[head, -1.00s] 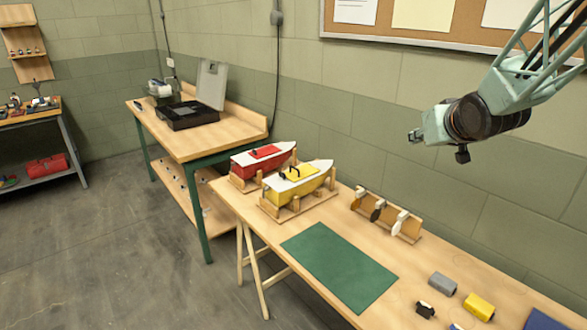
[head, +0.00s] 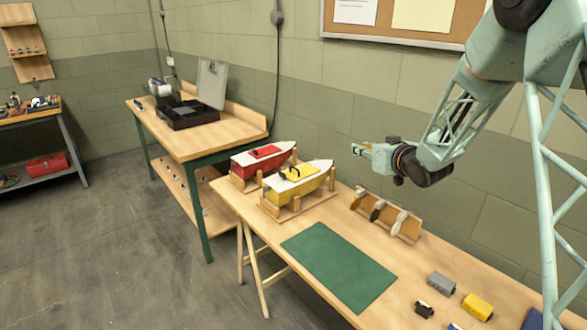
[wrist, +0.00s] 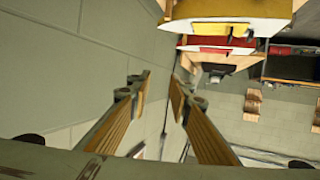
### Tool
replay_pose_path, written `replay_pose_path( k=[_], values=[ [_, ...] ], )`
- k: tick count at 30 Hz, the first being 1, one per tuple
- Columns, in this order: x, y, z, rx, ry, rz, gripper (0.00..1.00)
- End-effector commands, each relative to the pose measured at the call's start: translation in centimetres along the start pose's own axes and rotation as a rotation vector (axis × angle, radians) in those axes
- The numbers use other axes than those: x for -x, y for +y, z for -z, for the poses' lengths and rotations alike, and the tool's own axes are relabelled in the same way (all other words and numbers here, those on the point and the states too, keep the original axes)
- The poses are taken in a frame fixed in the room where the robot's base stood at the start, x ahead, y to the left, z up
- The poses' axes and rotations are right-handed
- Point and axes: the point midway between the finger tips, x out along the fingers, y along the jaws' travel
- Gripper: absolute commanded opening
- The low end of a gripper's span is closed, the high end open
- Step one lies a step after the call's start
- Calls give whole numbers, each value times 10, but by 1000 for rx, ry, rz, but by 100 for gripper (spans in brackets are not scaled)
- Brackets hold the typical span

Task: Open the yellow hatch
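The yellow boat (head: 312,184) sits upright in a wooden cradle on the near bench. Its yellow hatch (head: 299,173) lies flat on the white deck, with a small dark handle (head: 283,174) at its left end. The yellow hatch also shows at the top of the wrist view (wrist: 206,28). My gripper (head: 357,150) is in the air to the right of the boat and above deck height, apart from it. In the wrist view the two fingers of my gripper (wrist: 160,82) are spread with nothing between them.
A red boat (head: 250,163) stands close behind the yellow one. A wooden rack (head: 400,235) with several propeller-like parts stands near the wall. A green mat (head: 338,266) and several small blocks lie on the bench. An open black case (head: 190,115) is on the far table.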

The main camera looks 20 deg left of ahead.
Motion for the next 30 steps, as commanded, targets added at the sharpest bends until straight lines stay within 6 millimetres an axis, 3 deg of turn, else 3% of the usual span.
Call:
replay_pose_path(
  k=[6, 15, 30],
  values=[
    [-35, -27, -24, -15, 52, 84, 19],
    [-72, -68, -59, -45, 123, 205, 19],
    [-102, -131, -116, -112, 225, 386, 19]
  ],
)
